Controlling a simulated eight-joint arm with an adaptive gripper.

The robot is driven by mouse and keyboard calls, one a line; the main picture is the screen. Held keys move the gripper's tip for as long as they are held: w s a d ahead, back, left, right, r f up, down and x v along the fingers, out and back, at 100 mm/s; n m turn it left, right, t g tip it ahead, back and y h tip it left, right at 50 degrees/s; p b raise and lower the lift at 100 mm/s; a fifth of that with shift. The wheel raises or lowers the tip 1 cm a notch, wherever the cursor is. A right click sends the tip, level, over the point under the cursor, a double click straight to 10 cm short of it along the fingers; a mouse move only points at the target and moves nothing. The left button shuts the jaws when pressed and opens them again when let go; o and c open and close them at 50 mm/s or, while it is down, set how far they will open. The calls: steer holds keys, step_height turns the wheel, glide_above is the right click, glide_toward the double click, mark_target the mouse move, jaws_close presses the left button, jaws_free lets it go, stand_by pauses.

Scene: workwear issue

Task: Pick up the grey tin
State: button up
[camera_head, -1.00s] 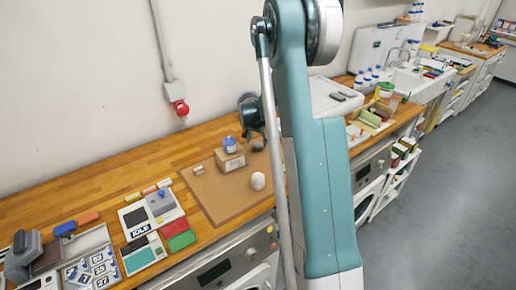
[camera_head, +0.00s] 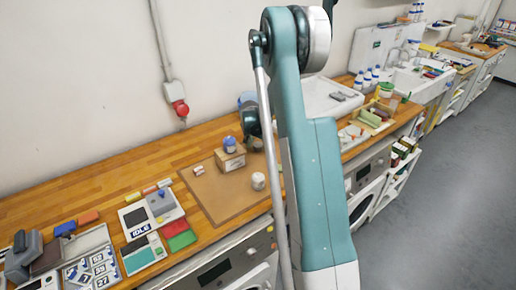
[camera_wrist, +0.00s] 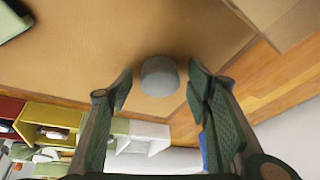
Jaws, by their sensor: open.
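In the wrist view a grey tin (camera_wrist: 159,76) stands on a brown board (camera_wrist: 90,45). My gripper (camera_wrist: 160,85) is open, with one finger on each side of the tin and visible gaps between them. In the head view the board (camera_head: 213,197) lies on the wooden worktop. A pale round thing (camera_head: 258,181) stands near its front right; I cannot tell whether it is the same tin. My arm crosses this view and hides the fingers.
On the board are a small box (camera_head: 230,161) with a blue-topped thing (camera_head: 229,145) on it and a small pinkish piece (camera_head: 198,170). A grey device (camera_head: 152,213) stands left of the board. A white sink (camera_head: 415,82) is further right.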

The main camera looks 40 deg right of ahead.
mark_target(258, 145)
steer(key=c, duration=1)
steer(key=shift+r, duration=0.15)
steer(key=shift+r, duration=4.9)
